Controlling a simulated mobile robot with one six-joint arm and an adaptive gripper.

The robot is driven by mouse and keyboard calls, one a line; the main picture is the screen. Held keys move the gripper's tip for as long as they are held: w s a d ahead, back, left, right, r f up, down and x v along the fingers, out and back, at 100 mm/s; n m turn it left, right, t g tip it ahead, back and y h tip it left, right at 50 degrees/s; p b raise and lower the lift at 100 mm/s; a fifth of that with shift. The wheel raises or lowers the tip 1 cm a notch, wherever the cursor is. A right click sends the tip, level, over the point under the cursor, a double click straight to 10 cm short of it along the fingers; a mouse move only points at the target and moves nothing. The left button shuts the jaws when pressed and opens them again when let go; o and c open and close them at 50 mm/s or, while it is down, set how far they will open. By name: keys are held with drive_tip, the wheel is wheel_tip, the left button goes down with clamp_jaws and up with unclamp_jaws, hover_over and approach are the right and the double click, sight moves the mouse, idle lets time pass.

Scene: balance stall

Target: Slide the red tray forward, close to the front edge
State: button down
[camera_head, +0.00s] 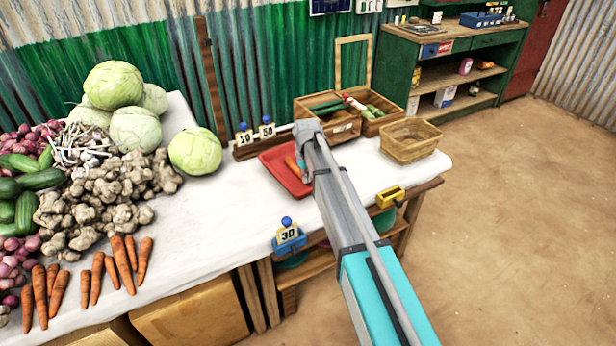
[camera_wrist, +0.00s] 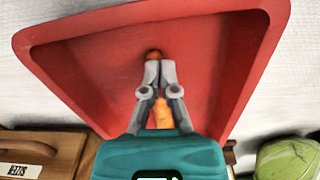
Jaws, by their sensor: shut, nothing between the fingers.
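The red tray (camera_head: 272,161) lies on the white-covered table, with the back boxes behind it and my arm covering its right side in the head view. It fills much of the wrist view (camera_wrist: 90,60). A carrot (camera_head: 292,166) lies in it. In the wrist view the carrot (camera_wrist: 161,115) shows between and beyond my fingers, partly hidden. My gripper (camera_wrist: 158,66) is shut and empty, with its fingertips over the tray's inside. I cannot tell whether they touch the tray floor. In the head view my arm hides the fingers.
Wooden boxes (camera_head: 342,134) stand behind the tray and a wicker basket (camera_head: 410,146) to its right. A cabbage (camera_head: 195,151) and piled vegetables lie left. A blue price holder (camera_head: 288,239) and a yellow holder (camera_head: 390,196) sit at the front edge. White cloth (camera_head: 240,215) before the tray is clear.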

drive_tip(key=shift+s+d+r, duration=0.1)
drive_tip(key=shift+s+d, duration=0.35)
drive_tip(key=shift+s, duration=0.25)
drive_tip(key=shift+s+d, duration=0.45)
drive_tip(key=shift+s, duration=0.2)
drive_tip(key=s+d, duration=0.1)
drive_tip(key=s, duration=0.1)
drive_tip(key=s+d, duration=0.1)
drive_tip(key=s, duration=0.1)
drive_tip(key=s+d, duration=0.2)
drive_tip(key=shift+s+d, duration=0.1)
drive_tip(key=shift+w, duration=0.2)
